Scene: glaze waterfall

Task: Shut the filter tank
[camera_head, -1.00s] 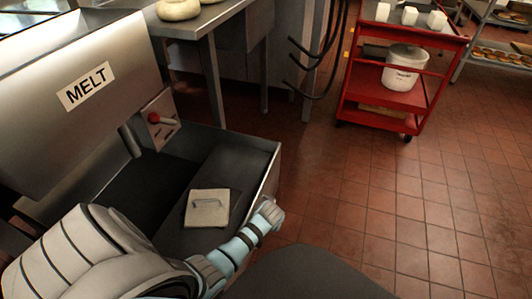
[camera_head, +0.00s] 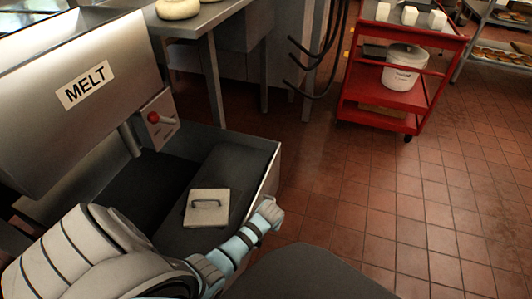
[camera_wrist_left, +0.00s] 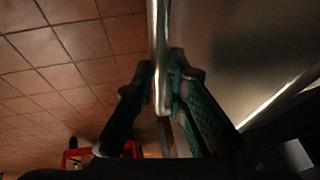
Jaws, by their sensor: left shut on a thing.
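The filter tank (camera_head: 268,163) is an open grey metal box standing pulled out under the fryer marked MELT. Inside it lies a pale square plate (camera_head: 220,213) with a dark handle. My left arm reaches across the tank's near side, and my left gripper (camera_head: 268,211) is at its right front side; the fingertips are hidden there. In the left wrist view the two fingers (camera_wrist_left: 166,85) are shut on a bright metal bar (camera_wrist_left: 157,25) beside a smooth metal panel (camera_wrist_left: 245,50) that looks like the tank's front. My right gripper is not in view.
The fryer body (camera_head: 60,105) with a red knob (camera_head: 153,117) overhangs the tank. A steel table (camera_head: 205,25) stands behind. A red cart (camera_head: 400,100) with a white bucket (camera_head: 403,68) is at the back right. The tiled floor (camera_head: 400,200) to the right is clear.

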